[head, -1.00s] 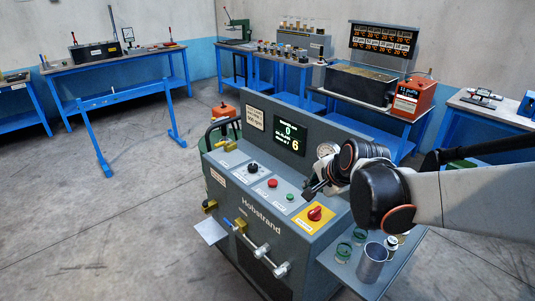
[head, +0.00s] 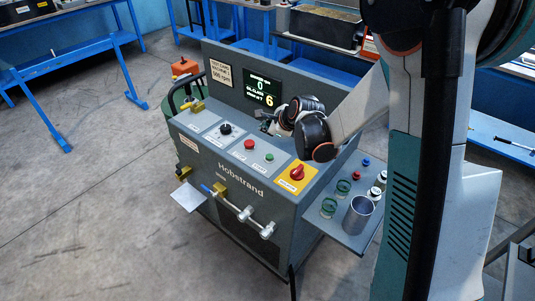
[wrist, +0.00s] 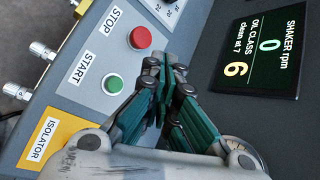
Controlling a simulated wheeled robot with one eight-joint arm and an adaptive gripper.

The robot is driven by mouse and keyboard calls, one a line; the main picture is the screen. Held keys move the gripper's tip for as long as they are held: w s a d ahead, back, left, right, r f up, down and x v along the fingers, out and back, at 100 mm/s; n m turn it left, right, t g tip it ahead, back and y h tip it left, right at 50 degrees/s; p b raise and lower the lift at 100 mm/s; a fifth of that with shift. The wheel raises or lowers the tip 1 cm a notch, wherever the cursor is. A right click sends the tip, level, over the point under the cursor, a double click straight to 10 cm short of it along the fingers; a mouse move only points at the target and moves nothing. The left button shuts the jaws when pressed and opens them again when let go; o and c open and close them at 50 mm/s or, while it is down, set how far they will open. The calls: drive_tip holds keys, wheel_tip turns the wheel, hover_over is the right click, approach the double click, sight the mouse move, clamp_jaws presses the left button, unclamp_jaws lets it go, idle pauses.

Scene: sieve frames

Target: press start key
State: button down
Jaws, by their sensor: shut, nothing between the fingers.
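The green start key (head: 269,157) sits on the sloped panel of the grey Hobstrand machine (head: 215,175). In the wrist view the start key (wrist: 113,84) is round, in a pale collar, beside the START label (wrist: 77,68). The red stop button (wrist: 140,38) is beside it, also in the head view (head: 250,145). My gripper (wrist: 165,65) is shut and empty, with its tips to the right of both buttons on the display side, apart from the start key. In the head view my gripper (head: 266,124) is small and partly hidden by the wrist.
The lit display (head: 263,88) reads 0 rpm and oil class 6. A red isolator knob (head: 297,173) on a yellow plate is right of the start key. A side shelf (head: 347,237) holds a metal cup (head: 358,216) and jars. Floor at left is clear.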

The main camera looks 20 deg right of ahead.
sight(268, 157)
idle(0.3)
wheel_tip(268, 157, down, 9)
drive_tip(key=b, duration=0.6)
drive_tip(key=shift+r, duration=0.15)
idle(1.2)
drive_tip(key=shift+f+b, duration=0.45)
drive_tip(key=shift+b, duration=0.2)
drive_tip(key=shift+s+f+b, duration=0.1)
drive_tip(key=shift+f+b, duration=0.35)
idle(0.4)
drive_tip(key=shift+r, duration=0.15)
drive_tip(key=shift+r+p, duration=0.55)
drive_tip(key=shift+r, duration=0.2)
drive_tip(key=shift+r+p, duration=1.65)
drive_tip(key=shift+r, duration=0.85)
